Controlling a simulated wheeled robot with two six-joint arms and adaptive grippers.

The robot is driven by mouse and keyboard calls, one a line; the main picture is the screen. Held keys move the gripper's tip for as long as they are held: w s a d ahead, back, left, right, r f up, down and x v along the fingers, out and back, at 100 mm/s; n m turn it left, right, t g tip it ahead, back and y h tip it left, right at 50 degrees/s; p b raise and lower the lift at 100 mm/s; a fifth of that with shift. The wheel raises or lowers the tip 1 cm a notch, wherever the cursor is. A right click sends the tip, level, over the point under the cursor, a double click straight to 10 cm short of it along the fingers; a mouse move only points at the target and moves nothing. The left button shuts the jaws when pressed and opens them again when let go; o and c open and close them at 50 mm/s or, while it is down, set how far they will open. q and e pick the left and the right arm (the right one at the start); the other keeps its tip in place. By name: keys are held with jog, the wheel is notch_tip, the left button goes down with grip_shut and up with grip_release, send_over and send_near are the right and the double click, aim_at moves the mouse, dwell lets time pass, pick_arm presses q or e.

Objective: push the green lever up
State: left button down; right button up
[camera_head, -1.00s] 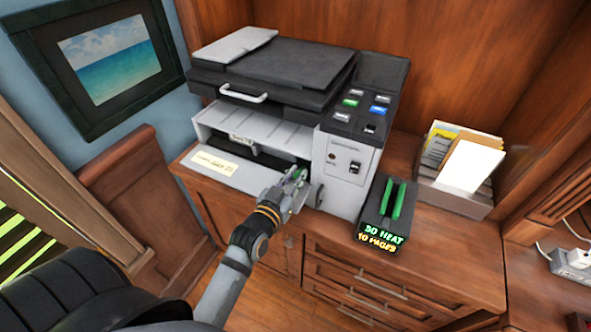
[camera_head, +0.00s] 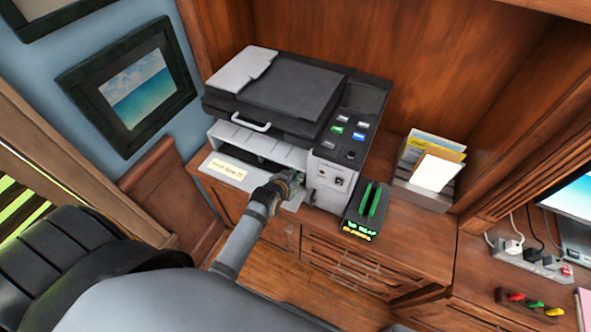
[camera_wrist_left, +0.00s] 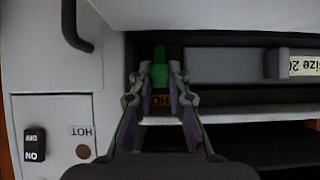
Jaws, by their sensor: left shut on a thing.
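The green lever (camera_wrist_left: 160,65) stands inside the open front of the grey and black printer (camera_head: 335,165). An orange label (camera_wrist_left: 160,100) with dark letters shows below it in the left wrist view. My left gripper (camera_wrist_left: 160,75) has its two fingers closed around the lever, one on each side. In the head view my left gripper (camera_head: 293,182) reaches into the right end of the printer's opening. It hides most of the lever there. My right gripper is in neither view.
The lowered front flap (camera_head: 228,172) lies left of my gripper. A black box with green strips (camera_head: 366,210) stands right of the printer. Farther right are a paper holder (camera_head: 424,193), a power strip (camera_head: 530,262) and small coloured handles (camera_head: 530,303).

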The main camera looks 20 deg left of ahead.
pick_arm(q)
jog(key=shift+w+r, duration=0.1)
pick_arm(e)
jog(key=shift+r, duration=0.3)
pick_arm(q)
jog(key=c, duration=1.6)
grip_release()
jog(key=shift+o, duration=0.2)
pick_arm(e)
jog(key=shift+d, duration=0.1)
pick_arm(q)
jog(key=v, duration=1.2)
